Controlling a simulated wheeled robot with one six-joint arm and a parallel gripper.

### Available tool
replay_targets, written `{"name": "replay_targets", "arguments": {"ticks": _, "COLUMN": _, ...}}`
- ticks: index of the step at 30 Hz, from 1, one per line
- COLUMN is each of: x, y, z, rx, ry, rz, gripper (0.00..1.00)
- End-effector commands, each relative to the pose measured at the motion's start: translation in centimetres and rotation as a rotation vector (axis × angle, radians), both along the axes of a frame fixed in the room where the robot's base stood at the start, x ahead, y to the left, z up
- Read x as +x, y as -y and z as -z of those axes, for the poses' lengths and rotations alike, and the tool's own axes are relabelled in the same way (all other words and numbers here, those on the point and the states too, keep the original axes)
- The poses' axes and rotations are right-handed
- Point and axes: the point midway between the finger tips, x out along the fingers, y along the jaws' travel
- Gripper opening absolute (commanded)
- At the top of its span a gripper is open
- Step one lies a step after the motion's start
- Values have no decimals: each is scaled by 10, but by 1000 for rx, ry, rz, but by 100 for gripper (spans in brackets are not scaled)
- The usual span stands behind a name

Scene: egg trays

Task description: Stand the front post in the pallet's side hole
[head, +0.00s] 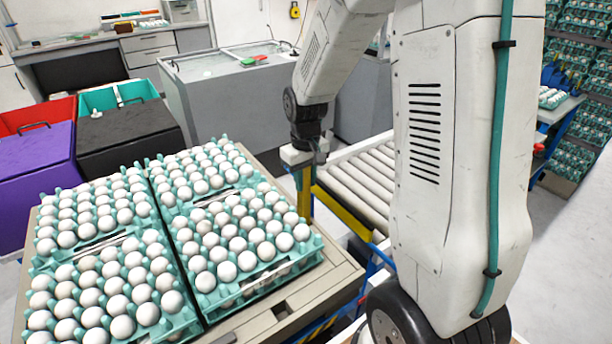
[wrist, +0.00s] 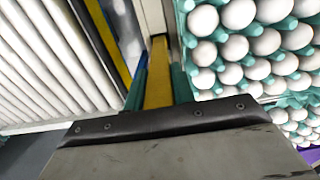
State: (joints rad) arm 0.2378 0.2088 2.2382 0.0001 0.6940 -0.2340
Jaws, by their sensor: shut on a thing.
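My gripper (head: 303,172) is above the gap between the pallet and the roller conveyor, pointing down. It is shut on a yellow post (head: 305,200), which hangs about upright beside the pallet's right edge. In the wrist view the post (wrist: 158,75) runs between the two teal fingers (wrist: 158,88). The beige pallet (head: 325,288) carries teal trays of white eggs. I cannot tell which opening is the side hole.
The roller conveyor (head: 362,177) with its yellow side beam (head: 345,214) stands close to the right of the post. Egg trays (head: 235,235) fill most of the pallet top. A grey cabinet (head: 230,100) and purple and black bins (head: 125,132) stand behind.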

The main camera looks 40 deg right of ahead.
Motion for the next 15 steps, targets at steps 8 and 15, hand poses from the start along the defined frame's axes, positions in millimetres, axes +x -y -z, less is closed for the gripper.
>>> {"name": "replay_targets", "arguments": {"ticks": 8, "x": 0, "y": 0, "z": 10, "rx": 0, "ry": -2, "rz": 0, "gripper": 0}}
{"name": "replay_targets", "arguments": {"ticks": 15, "x": 0, "y": 0, "z": 19, "rx": 0, "ry": -1, "rz": 0, "gripper": 0}}
